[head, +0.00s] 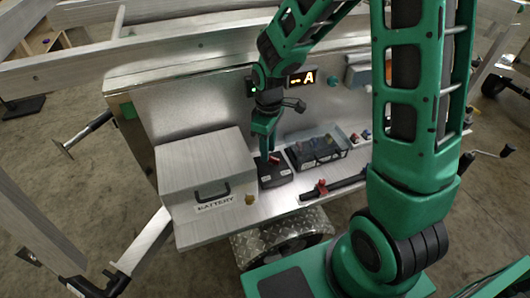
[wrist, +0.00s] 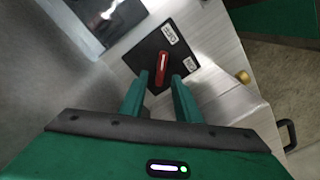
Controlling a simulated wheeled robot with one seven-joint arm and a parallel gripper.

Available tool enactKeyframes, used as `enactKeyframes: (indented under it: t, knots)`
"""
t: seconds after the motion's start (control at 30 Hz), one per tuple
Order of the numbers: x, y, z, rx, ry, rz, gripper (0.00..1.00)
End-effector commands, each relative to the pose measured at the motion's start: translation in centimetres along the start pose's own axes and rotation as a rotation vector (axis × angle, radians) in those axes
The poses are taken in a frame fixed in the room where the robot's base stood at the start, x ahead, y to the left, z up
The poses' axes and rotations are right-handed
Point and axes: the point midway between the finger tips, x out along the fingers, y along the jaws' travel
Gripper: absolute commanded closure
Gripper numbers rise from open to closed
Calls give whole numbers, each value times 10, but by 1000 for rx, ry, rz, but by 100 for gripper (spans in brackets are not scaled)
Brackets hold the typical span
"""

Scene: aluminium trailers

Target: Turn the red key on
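In the head view the black switch box (head: 276,179) stands on the metal shelf, and the red key (head: 274,160) shows beside my fingers. My gripper (wrist: 160,76) is open, pointing down over the plate. In the wrist view the key appears between the two fingertips, with a gap on each side. I see no contact.
A metal box (head: 205,170) labelled BATTERY, with a black handle, stands left of the switch. A clear-lidded black box (head: 318,150) stands close on its right. A black bar with a red part (head: 335,187) lies at the front right.

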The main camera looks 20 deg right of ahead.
Motion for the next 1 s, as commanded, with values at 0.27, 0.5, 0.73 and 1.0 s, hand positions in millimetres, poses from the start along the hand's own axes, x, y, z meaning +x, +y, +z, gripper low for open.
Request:
enactKeyframes:
  t: [0.27,0.5,0.73,1.0]
  knots:
    - [19,0,0,1,0,1,70]
    - [20,0,0,1,1,1,70]
    - [20,1,0,1,1,2,100]
    - [20,0,-2,20,3,1,100]
